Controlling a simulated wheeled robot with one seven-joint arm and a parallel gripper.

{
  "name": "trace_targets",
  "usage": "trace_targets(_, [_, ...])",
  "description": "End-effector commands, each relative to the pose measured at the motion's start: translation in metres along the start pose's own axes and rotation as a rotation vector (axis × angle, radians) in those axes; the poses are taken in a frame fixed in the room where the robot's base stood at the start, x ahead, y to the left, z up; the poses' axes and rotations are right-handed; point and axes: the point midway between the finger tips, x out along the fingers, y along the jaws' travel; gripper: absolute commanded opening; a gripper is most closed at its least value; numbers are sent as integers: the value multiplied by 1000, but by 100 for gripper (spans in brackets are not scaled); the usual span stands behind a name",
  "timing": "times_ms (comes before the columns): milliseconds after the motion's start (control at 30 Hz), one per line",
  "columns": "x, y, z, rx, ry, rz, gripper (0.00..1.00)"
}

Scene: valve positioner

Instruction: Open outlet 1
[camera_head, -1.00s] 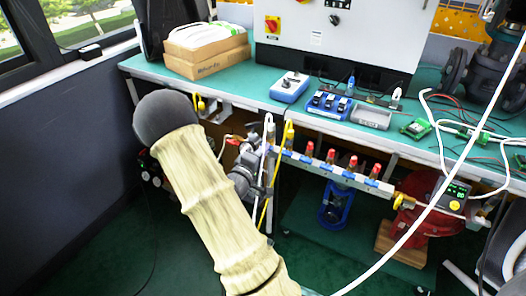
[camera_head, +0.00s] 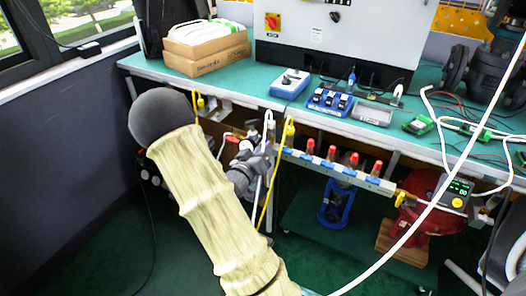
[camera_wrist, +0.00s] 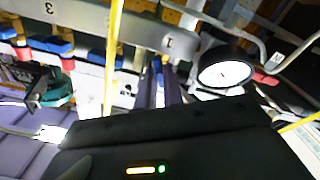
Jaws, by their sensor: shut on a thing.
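The outlet manifold (camera_head: 338,168) is a pale bar under the front edge of the bench, with several red-capped outlets and blue parts. It crosses the wrist view (camera_wrist: 90,22), where labels 3 and 1 (camera_wrist: 168,43) show. My gripper (camera_head: 262,160) is at the manifold's left end. In the wrist view its two dark fingers (camera_wrist: 162,88) point up at a small blue handle (camera_wrist: 156,66) just below label 1. The fingers are shut on that handle, though the contact is small and partly hidden.
A round pressure gauge (camera_wrist: 226,72) is close to the right of my fingers. A yellow hose (camera_wrist: 113,55) passes just left of them. A white cable (camera_head: 430,215) crosses the head view. The green bench top (camera_head: 235,88) lies above the manifold.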

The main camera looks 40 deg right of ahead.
Motion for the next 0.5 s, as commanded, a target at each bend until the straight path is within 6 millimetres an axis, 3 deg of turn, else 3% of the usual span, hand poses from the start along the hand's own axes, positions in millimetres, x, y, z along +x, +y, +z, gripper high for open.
trace_targets(500, [0,-2,2,431,0,-2,0])
